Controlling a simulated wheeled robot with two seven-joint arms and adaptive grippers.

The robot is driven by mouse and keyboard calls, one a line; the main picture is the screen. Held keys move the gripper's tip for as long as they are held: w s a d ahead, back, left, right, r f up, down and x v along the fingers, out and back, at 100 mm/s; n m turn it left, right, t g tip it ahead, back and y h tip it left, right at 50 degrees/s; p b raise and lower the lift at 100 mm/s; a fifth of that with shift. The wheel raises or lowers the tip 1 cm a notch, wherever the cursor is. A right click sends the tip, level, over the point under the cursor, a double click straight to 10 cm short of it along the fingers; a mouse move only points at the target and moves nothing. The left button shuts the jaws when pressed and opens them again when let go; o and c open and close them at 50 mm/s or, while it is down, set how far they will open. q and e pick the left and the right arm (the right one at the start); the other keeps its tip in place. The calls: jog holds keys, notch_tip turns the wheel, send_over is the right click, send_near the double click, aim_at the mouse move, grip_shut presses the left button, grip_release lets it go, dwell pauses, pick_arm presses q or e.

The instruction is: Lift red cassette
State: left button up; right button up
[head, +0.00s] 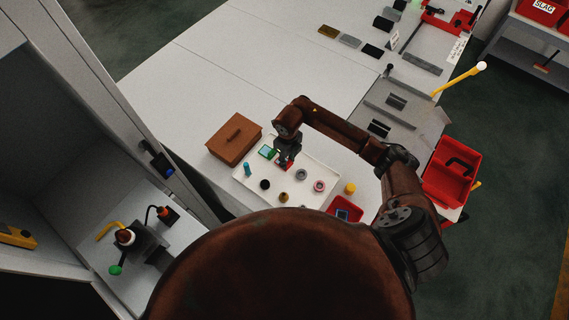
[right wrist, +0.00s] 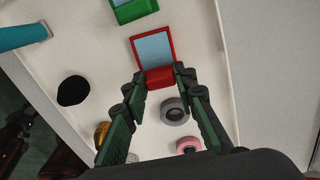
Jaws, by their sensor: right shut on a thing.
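The red cassette (right wrist: 154,52), a red frame with a pale blue-grey face, shows in the right wrist view at the fingertips of my right gripper (right wrist: 164,84). The fingers are shut on its near red edge. In the head view my right gripper (head: 285,163) is over the white tray (head: 318,169) and mostly hides the cassette; only a little red shows. I cannot tell whether the cassette touches the tray. My left gripper is not in view.
A green cassette (right wrist: 132,10) lies close beyond the red one. A teal cylinder (head: 247,170), black disc (head: 265,184), grey ring (head: 301,174) and pink ring (head: 319,186) are on the tray. A brown box (head: 233,140) and a red bin (head: 345,208) stand beside it.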

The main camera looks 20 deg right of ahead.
jog(key=shift+c, duration=0.5)
jog(key=shift+r+b, duration=0.3)
jog(key=shift+r, duration=0.2)
notch_tip(320, 180, up, 2)
jog(key=shift+w+r+b, duration=0.1)
jog(key=shift+b, duration=0.45)
jog(key=s+a+r, duration=0.2)
jog(key=s+r, duration=0.4)
jog(key=s+a+r+b, duration=0.1)
jog(key=s+a+r, duration=0.2)
jog(key=s+r, duration=0.4)
jog(key=shift+s, duration=0.15)
jog(key=shift+f+b, duration=0.1)
jog(key=shift+b, duration=0.2)
